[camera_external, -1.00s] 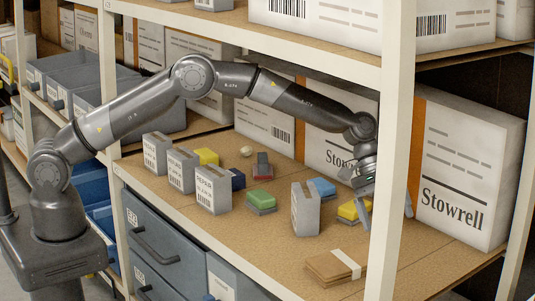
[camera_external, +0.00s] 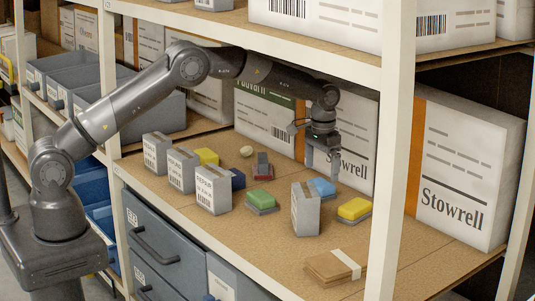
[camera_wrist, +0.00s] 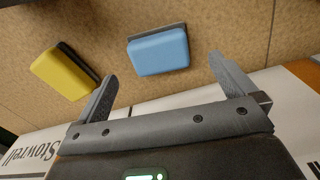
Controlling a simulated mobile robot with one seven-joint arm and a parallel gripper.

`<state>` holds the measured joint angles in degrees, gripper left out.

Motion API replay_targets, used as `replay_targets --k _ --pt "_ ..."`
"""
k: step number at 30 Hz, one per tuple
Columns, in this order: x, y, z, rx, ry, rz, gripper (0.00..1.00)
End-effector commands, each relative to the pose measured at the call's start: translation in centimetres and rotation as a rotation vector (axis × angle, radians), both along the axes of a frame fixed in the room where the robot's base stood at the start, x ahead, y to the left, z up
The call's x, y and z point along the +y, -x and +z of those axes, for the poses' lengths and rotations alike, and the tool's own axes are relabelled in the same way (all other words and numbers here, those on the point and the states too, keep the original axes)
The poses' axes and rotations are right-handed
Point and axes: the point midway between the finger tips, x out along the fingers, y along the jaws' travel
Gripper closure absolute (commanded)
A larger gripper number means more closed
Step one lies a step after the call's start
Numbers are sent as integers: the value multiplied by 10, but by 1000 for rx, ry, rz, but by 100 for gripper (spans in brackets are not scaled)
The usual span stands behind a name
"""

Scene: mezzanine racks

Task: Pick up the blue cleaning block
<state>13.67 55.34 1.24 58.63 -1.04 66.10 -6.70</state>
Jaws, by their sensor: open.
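The blue cleaning block (camera_external: 322,187) lies on the shelf board, behind a small upright grey box. In the wrist view the light blue block (camera_wrist: 158,52) has a grey layer along its far edge and lies ahead of the gap between my fingers. My gripper (camera_external: 322,166) is open and empty, pointing down just above and behind the block. In the wrist view both fingers of my gripper (camera_wrist: 160,77) are spread wide, apart from the block. A yellow block (camera_wrist: 64,72) lies to the left there; it also shows right of the blue one in the external view (camera_external: 354,208).
The upright grey box (camera_external: 305,210) stands close in front of the blue block. A green block (camera_external: 261,200) and a red-and-grey item (camera_external: 263,166) lie to the left. Large Stowrell cartons (camera_external: 455,170) line the back. A rack post (camera_external: 392,150) and upper shelf frame the space.

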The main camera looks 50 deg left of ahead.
Motion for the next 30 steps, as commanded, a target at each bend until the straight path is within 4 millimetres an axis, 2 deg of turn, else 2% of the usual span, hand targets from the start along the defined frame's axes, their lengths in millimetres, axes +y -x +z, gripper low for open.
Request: replay_targets --k 5,14,21,30 --pt "0 0 -13 1 0 0 0" --pt "-1 0 -55 1 1 1 0" --pt "-1 0 -58 -1 1 1 0" --pt "-1 0 -58 -1 1 1 24"
